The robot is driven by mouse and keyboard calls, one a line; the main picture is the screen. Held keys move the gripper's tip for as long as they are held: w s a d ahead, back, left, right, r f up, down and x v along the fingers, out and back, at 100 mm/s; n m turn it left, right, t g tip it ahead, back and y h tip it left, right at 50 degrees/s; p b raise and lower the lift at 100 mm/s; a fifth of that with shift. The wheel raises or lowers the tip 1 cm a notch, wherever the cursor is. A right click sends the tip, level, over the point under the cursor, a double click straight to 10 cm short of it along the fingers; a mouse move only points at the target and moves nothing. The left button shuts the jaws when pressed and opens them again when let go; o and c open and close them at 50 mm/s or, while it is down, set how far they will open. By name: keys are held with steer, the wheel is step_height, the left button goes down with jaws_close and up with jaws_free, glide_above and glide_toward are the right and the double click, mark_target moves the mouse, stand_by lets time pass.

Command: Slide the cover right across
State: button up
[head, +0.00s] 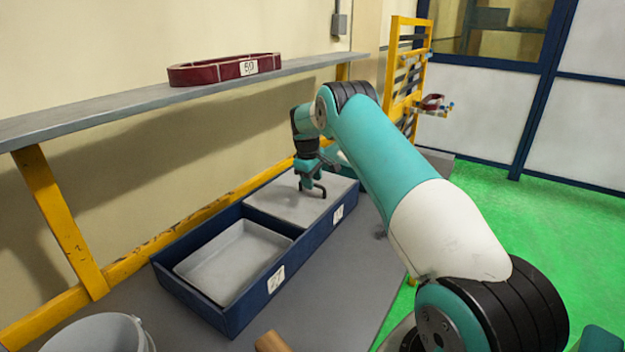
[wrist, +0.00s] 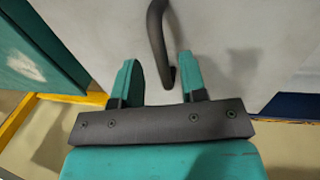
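The grey cover (head: 285,207) lies over the far right part of the long blue box (head: 262,300). A dark bar handle (head: 322,190) stands on the cover. In the head view my gripper (head: 309,178) is low over the cover, at the handle. In the wrist view my gripper (wrist: 159,75) has its two teal fingers apart, with the handle's lower end (wrist: 170,76) showing between them. The handle does not visibly touch either finger. The handle's upper end runs out of the wrist view. The box's left part is uncovered and shows a grey recessed tray (head: 232,262).
A grey shelf (head: 110,104) runs above the box and carries a dark red coil (head: 215,71) with a number tag. Yellow posts (head: 60,222) hold it up. A grey bucket (head: 100,335) and a wooden handle end (head: 271,342) are at the front. The tabletop (head: 340,285) right of the box is clear.

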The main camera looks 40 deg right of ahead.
steer(key=s+a+r+b, duration=0.1)
steer(key=a+r, duration=0.2)
steer(key=r, duration=1.4)
steer(key=shift+a, duration=0.1)
steer(key=s+a+r+n+y, duration=0.15)
steer(key=s+a, duration=0.25)
steer(key=a, duration=0.4)
steer(key=s+a+r+t, duration=0.15)
steer(key=s+a, duration=0.25)
steer(key=a, duration=0.4)
steer(key=s+a+r+n+y, duration=0.1)
steer(key=s+a+r, duration=0.2)
steer(key=a, duration=0.5)
steer(key=s+a+f+y, duration=0.1)
steer(key=s+a, duration=0.4)
steer(key=s, duration=0.4)
steer(key=s+a+f+n+g+y, duration=0.1)
steer(key=s+a, duration=0.4)
steer(key=s, duration=0.5)
steer(key=s+a+f+g+y, duration=0.1)
steer(key=s+a+f+y, duration=0.1)
steer(key=s+a, duration=0.3)
steer(key=s, duration=0.4)
steer(key=shift+s+a+f, duration=0.15)
steer(key=shift+s+a, duration=0.05)
steer(key=shift+a, duration=0.05)
